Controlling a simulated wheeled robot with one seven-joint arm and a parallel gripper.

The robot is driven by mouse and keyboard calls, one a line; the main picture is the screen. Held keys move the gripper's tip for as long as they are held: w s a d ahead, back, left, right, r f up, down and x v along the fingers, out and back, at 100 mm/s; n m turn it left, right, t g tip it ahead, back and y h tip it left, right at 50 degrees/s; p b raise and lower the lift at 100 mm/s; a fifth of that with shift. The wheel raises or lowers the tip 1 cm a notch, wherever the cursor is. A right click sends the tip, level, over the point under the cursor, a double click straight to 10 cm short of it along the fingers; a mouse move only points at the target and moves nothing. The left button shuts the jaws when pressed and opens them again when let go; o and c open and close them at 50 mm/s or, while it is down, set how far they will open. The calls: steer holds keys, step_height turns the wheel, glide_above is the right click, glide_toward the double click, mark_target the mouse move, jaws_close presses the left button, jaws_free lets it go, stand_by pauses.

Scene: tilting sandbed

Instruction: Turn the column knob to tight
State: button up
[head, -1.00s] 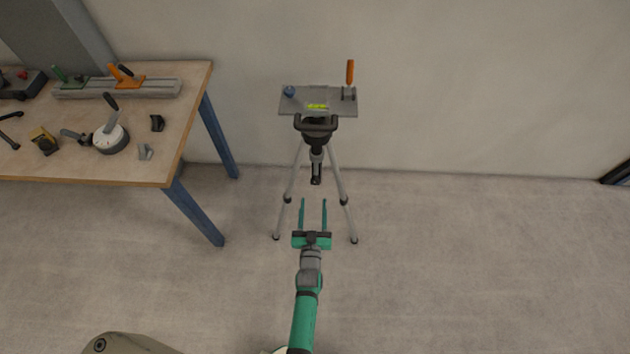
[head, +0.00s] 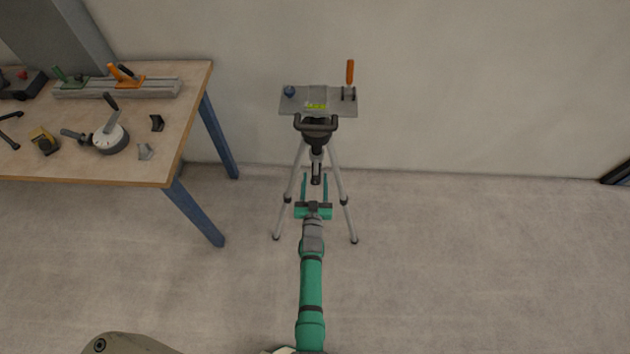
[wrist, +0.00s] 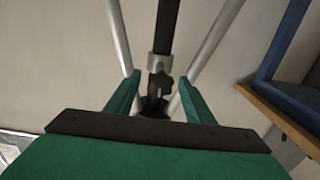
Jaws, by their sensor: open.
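A tripod stands on the floor by the wall, with a grey plate (head: 318,100) on top. Its centre column (head: 316,155) hangs below the head, with a small dark part, likely the column knob (head: 316,173), low on it. In the wrist view the dark column (wrist: 167,25) meets a silver collar (wrist: 160,64), with the dark knob (wrist: 158,85) beside it. My gripper (head: 315,177) is open, and its two green fingers stand either side of the knob area. In the wrist view the gripper (wrist: 159,90) shows a gap around the knob; contact is not visible.
Silver tripod legs (head: 340,185) spread on both sides of my fingers. A wooden workbench (head: 170,150) with blue legs and several tools stands at the left.

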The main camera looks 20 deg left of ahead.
steer(key=c, duration=1)
steer(key=shift+m, duration=0.3)
steer(key=m, duration=0.4)
steer(key=shift+m, duration=0.3)
steer(key=m, duration=0.4)
steer(key=shift+d+f, duration=0.1)
steer(key=m, duration=0.5)
steer(key=shift+f+m, duration=0.1)
steer(key=shift+m, duration=0.3)
steer(key=m, duration=0.4)
steer(key=shift+f+m, duration=0.1)
steer(key=shift+m, duration=0.3)
